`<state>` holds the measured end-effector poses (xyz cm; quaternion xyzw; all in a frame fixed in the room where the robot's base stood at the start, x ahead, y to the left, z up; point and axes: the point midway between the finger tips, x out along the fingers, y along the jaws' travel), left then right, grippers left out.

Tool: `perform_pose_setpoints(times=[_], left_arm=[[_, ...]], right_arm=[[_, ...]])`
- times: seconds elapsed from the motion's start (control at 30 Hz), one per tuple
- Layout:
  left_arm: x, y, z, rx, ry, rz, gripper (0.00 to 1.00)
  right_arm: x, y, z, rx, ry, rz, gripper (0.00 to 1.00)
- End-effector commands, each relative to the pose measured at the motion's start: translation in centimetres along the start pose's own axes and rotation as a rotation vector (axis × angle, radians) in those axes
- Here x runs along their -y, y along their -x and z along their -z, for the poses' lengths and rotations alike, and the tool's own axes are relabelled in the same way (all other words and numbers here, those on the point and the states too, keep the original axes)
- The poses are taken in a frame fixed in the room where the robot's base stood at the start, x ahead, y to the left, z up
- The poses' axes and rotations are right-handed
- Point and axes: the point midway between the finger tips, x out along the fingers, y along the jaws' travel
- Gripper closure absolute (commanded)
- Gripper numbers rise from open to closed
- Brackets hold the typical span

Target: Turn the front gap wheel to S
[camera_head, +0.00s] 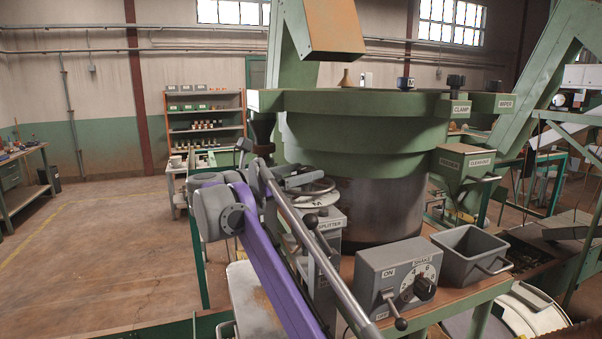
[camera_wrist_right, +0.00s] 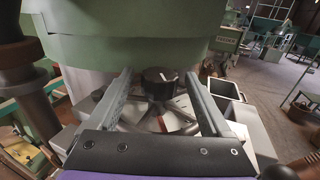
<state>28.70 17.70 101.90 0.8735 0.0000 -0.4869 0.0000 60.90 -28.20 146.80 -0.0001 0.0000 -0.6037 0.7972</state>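The front gap wheel (camera_head: 310,189) is a spoked handwheel over a pale dial on the grey splitter box (camera_head: 326,226), against the front of the green hopper bowl. In the right wrist view the wheel's black hub (camera_wrist_right: 158,84) carries a white line, and a red mark lies among the spokes below it. My right gripper (camera_head: 302,181) is at the wheel; in the right wrist view its two fingers (camera_wrist_right: 159,76) are wide apart, one on either side of the hub. I cannot tell whether they touch the wheel. My left gripper does not show.
A grey shake control box (camera_head: 402,282) with a dial and a lever stands right of the wheel, beside an empty grey bin (camera_head: 468,252). The hopper bowl (camera_head: 365,150) closes off the space behind. Open floor (camera_head: 100,240) lies to the left.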

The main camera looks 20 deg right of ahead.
Motion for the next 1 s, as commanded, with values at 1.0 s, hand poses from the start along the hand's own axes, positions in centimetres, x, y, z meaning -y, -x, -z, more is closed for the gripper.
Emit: perform_pose_setpoints(times=[1.0], left_arm=[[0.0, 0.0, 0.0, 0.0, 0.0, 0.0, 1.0]], right_arm=[[0.0, 10.7, 0.0, 0.0, 0.0, -0.002, 0.17]])
